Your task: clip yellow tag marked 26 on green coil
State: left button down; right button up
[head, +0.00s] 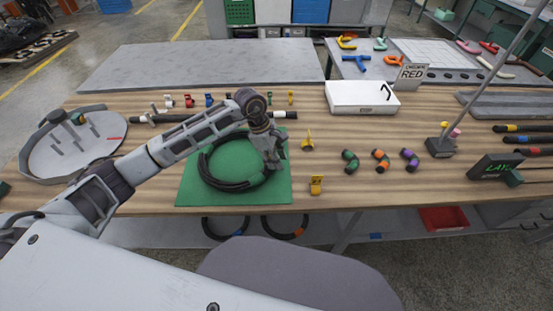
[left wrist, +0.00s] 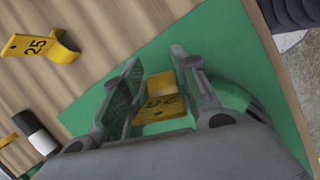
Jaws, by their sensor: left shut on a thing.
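My left gripper (head: 274,164) is over the right part of the green mat, pointing down at the right side of the coil. In the left wrist view its fingers (left wrist: 160,95) are shut on the yellow tag marked 26 (left wrist: 160,103). The black hose coil (head: 207,174) lies on the mat; a green section shows close beside the fingers in the wrist view. The gripper hides part of the coil in the head view. I cannot tell whether the tag touches the hose. My right gripper is not in view.
The green mat (head: 192,192) lies on the wooden bench. A yellow tag (head: 316,184) stands right of it, another (head: 307,139) behind; the wrist view shows one marked 25 (left wrist: 38,46). Several short banded hose pieces (head: 380,161) lie farther right, and a white box (head: 362,97) stands behind.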

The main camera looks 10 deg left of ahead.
pick_arm(q)
jog(key=shift+s+a+f+b, duration=0.1)
jog(key=shift+a+f+b, duration=0.15)
jog(key=shift+f, duration=0.45)
jog(key=shift+s+a+f+b, duration=0.1)
jog(key=shift+a+f+b, duration=0.15)
jog(key=shift+f, duration=0.4)
jog(key=shift+s+a+f+b, duration=0.1)
jog(key=shift+a+f+b, duration=0.15)
jog(key=shift+f, duration=0.45)
dwell(0.4)
jog(key=c, duration=1.1)
grip_release()
jog(key=shift+w, duration=0.1)
jog(key=shift+o, duration=0.5)
jog(key=shift+w+a+f, duration=0.2)
jog(key=shift+a, duration=0.1)
jog(key=shift+r, duration=0.1)
jog(key=shift+d+r, duration=0.1)
jog(key=shift+r, duration=0.1)
